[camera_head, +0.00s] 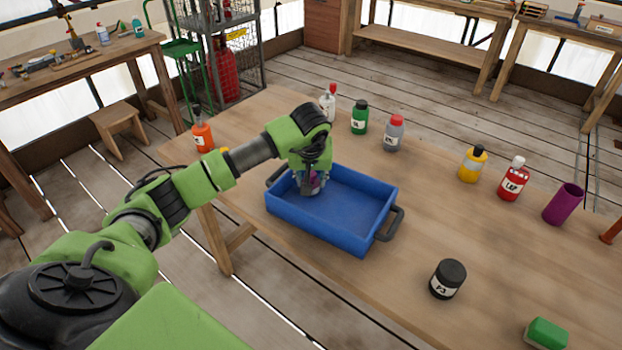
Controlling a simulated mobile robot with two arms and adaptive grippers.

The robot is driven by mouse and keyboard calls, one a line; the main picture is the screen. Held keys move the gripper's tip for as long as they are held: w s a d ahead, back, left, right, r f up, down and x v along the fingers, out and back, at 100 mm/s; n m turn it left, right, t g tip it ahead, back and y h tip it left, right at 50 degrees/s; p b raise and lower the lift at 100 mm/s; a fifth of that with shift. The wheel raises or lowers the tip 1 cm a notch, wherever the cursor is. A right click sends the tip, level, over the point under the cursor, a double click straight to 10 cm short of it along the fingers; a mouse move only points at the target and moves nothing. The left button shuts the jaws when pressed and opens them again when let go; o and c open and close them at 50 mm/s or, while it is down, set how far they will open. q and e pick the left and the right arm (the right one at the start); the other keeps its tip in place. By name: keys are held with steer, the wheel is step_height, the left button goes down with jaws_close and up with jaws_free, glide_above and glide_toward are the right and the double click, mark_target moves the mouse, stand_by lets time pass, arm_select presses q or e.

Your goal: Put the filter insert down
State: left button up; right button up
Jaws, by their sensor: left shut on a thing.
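My left gripper (313,185) points down inside the blue tray (350,238), over its left part. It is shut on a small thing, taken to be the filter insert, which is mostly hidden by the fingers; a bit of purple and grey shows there. I cannot tell whether this thing touches the tray floor. The rest of the tray floor looks empty. My right gripper is not in view.
The tray stands on a wooden table (330,285). Behind it are a green bottle (360,118), a grey bottle with red cap (394,134) and a white bottle (328,103). A yellow bottle (472,165), a red bottle (513,181) and a purple cup (563,204) stand right. A black jar (447,279) is in front.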

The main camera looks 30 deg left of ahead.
arm_select(q)
steer(key=shift+f, duration=0.45)
steer(key=shift+f, duration=0.1)
steer(key=o, duration=0.5)
steer(key=shift+f, duration=0.1)
steer(key=shift+c, duration=0.2)
steer(key=o, duration=0.4)
steer(key=shift+r, duration=0.35)
steer(key=b+v, duration=0.1)
steer(key=v, duration=1)
steer(key=shift+s+r, duration=0.25)
steer(key=shift+r, duration=0.05)
